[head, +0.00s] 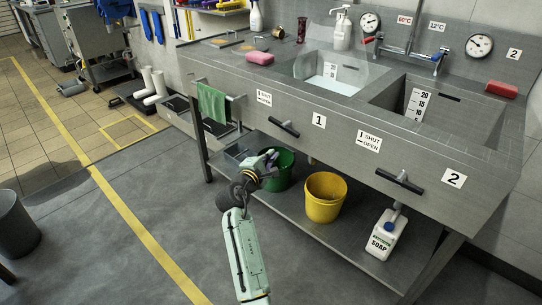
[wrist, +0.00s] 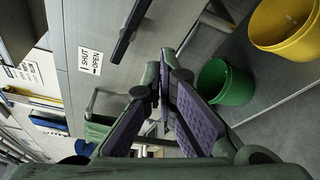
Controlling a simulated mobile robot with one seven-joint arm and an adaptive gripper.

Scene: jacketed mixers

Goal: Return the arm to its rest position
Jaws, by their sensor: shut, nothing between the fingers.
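My arm (head: 243,255) reaches up from the bottom of the head view, bent at a dark joint. My gripper (head: 270,160) is in front of the sink bench, near the lower shelf, and overlaps the green bucket (head: 285,180) in the picture. In the wrist view my gripper (wrist: 166,82) shows its purple-padded fingers together at the tips, with nothing held. The green bucket is right of the fingers in the wrist view (wrist: 226,84).
The steel sink bench (head: 340,125) has T-shaped handles (head: 284,127) on its front. A yellow bucket (head: 325,197) and a soap jug (head: 386,235) stand on its lower shelf. A green towel (head: 211,102) hangs at left.

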